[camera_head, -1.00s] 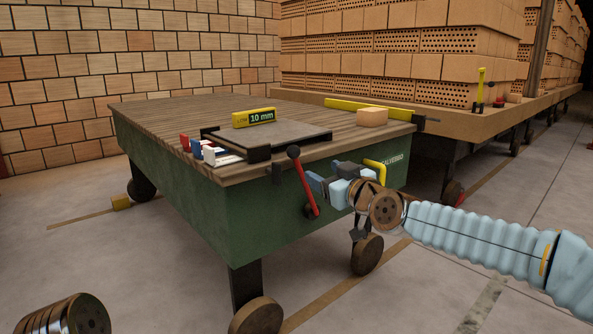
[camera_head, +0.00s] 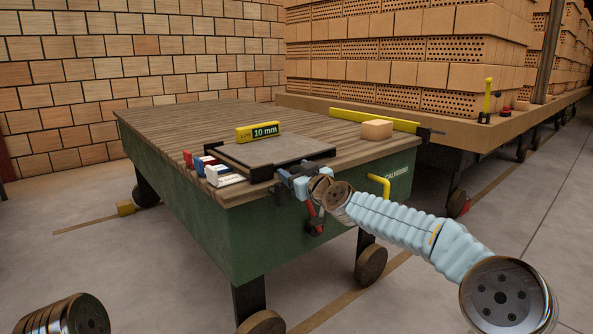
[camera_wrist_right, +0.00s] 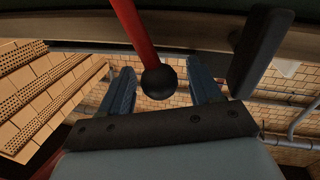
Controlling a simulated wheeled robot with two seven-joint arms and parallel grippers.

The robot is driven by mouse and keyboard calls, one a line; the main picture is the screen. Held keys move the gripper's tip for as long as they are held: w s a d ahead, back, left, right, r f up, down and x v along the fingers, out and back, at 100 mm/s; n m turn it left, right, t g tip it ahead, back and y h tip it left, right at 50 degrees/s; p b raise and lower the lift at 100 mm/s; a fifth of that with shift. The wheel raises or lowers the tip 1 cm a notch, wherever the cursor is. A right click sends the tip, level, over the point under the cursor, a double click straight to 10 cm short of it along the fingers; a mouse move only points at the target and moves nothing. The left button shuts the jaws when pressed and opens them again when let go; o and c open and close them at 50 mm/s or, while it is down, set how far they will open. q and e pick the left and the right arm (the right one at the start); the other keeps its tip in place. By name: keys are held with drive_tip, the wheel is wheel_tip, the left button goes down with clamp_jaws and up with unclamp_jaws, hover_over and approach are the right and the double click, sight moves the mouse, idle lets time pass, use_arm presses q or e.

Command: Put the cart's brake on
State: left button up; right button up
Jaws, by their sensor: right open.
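The cart (camera_head: 215,225) has a green body and a slatted wooden top. Its brake lever (camera_head: 318,225) is red, on the side facing me; in the head view my right gripper covers its upper part. In the right wrist view the red lever (camera_wrist_right: 133,30) ends in a black ball knob (camera_wrist_right: 159,82). My right gripper (camera_head: 284,182) is open at the lever, beside the cart's top edge. In the right wrist view its two blue fingers (camera_wrist_right: 162,76) stand on either side of the knob, with gaps visible. My left gripper is out of view.
A grey plate (camera_head: 270,150) with a yellow 10 mm gauge (camera_head: 257,131) lies on the cart top. A loose brick (camera_head: 376,129) sits near its right end. A yellow bent handle (camera_head: 381,184) is close to my right arm. A brick-loaded cart (camera_head: 440,140) stands behind.

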clamp_jaws()
drive_tip(key=shift+w+d+r+m, duration=0.3)
drive_tip(key=shift+d, duration=0.15)
drive_tip(key=w+d+r+m+g+p, duration=0.1)
drive_tip(key=w+d+m+p, duration=0.5)
drive_tip(key=d, duration=0.5)
drive_tip(key=w+p, duration=0.2)
drive_tip(key=p, duration=0.1)
drive_tip(key=shift+w+d+r, duration=0.15)
drive_tip(key=shift+d+r, duration=0.05)
drive_tip(key=shift+d, duration=0.1)
unclamp_jaws()
